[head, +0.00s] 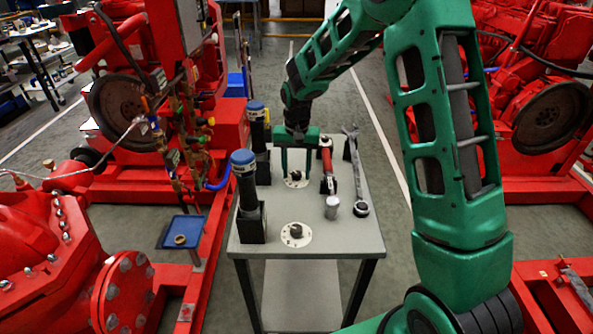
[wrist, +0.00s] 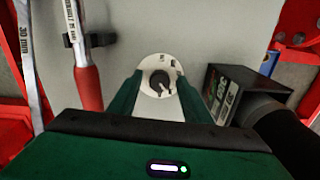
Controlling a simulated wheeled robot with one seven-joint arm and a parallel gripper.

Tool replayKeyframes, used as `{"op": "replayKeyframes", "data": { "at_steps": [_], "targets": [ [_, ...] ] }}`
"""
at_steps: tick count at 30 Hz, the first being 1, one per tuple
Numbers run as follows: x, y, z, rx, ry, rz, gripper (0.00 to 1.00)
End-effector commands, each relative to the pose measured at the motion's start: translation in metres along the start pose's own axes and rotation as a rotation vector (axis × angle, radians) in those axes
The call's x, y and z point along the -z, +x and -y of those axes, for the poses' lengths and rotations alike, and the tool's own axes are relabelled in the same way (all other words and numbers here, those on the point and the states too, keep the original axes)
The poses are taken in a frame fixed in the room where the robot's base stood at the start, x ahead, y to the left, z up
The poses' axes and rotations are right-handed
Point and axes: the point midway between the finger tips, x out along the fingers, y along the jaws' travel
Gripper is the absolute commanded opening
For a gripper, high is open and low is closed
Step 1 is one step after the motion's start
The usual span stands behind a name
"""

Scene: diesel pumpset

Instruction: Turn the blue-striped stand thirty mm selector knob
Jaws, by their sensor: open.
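The far selector knob (head: 295,176) is dark and sits on a round white dial plate on the table. It shows in the wrist view as a dark knob (wrist: 160,80) with a light pointer toward the lower right. My gripper (head: 296,170) is open above this dial, pointing down, with one finger on each side of the knob; contact cannot be told. A black stand (wrist: 222,88) with a printed label is at the right in the wrist view, with a small blue strip (wrist: 269,62) beside it. A second knob (head: 296,231) on its own dial is nearer; my gripper is away from it.
Two blue-capped dark cylinders, far (head: 256,106) and near (head: 243,160), stand at the table's left side. A red-handled tool (head: 327,166), a wrench (head: 356,175) and a metal cylinder (head: 332,207) are to the right. Red machines flank the table (head: 345,240).

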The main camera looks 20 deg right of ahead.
Motion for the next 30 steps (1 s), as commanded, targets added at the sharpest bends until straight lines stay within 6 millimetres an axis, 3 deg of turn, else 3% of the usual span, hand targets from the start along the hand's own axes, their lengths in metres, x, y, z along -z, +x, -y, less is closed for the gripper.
{"op": "replayKeyframes", "data": {
  "at_steps": [3,8,9,20,30],
  "targets": [
    [-0.0001,-0.0001,0.0001,0.0,0.0,0.0,0.44],
    [-0.0001,-0.0003,0.0001,0.0,0.0,0.0,0.06],
    [-0.0001,-0.0003,0.0001,0.0,0.0,0.0,0.03],
    [0.0002,-0.0004,-0.0007,-0.001,-0.057,0.0,0.03],
    [0.0002,-0.0005,-0.0009,-0.002,-0.289,0.0,0.03]
  ]
}}
